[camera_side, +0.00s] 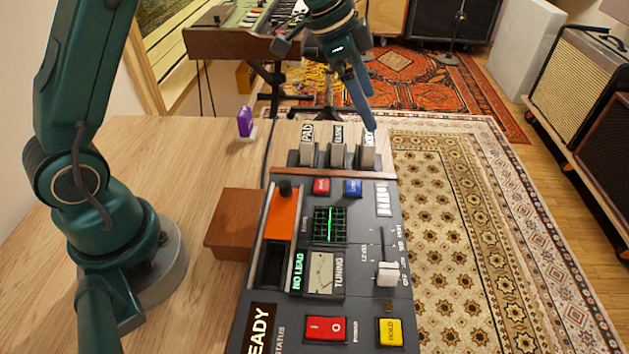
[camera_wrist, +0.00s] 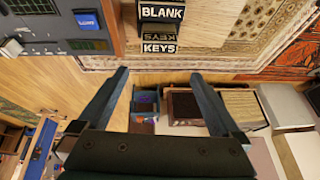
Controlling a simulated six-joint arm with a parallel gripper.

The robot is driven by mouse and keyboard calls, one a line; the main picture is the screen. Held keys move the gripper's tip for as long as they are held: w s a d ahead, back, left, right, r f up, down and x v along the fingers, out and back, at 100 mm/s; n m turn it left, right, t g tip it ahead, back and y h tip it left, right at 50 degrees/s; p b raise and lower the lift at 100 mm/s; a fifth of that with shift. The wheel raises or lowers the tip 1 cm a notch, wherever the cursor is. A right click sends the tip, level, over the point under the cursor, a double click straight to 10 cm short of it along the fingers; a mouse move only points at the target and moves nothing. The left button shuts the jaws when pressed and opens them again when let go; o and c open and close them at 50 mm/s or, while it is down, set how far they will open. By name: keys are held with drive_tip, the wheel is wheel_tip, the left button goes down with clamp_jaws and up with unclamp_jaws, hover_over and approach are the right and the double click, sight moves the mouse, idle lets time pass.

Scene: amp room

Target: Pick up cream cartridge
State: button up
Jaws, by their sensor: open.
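All look pale grey to cream, so I cannot tell for certain which is the cream one; the right one looks lightest. My gripper (camera_side: 368,124) is open, its fingertips just above the right cartridge. In the wrist view my gripper (camera_wrist: 159,76) shows both fingers apart with nothing between them. There the KEYS label (camera_wrist: 159,49) lies just beyond the fingertips, with the BLANK label (camera_wrist: 162,12) behind it.
The console (camera_side: 348,268) carries buttons, a slider and an orange panel (camera_side: 283,213). A purple block (camera_side: 244,122) on a white base stands on the wooden table (camera_side: 180,140) at the left. A brown box (camera_side: 232,222) sits against the console. Patterned rugs lie on the floor beyond.

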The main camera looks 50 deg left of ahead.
sight(367, 135)
drive_tip(key=shift+g, duration=0.5)
drive_tip(key=f, duration=0.4)
drive_tip(key=shift+a+f, duration=0.15)
drive_tip(key=shift+a, duration=0.05)
drive_tip(key=shift+x, duration=2.35)
drive_tip(key=c, duration=1.4)
drive_tip(key=shift+r, duration=5)
drive_tip(key=shift+n, duration=0.3)
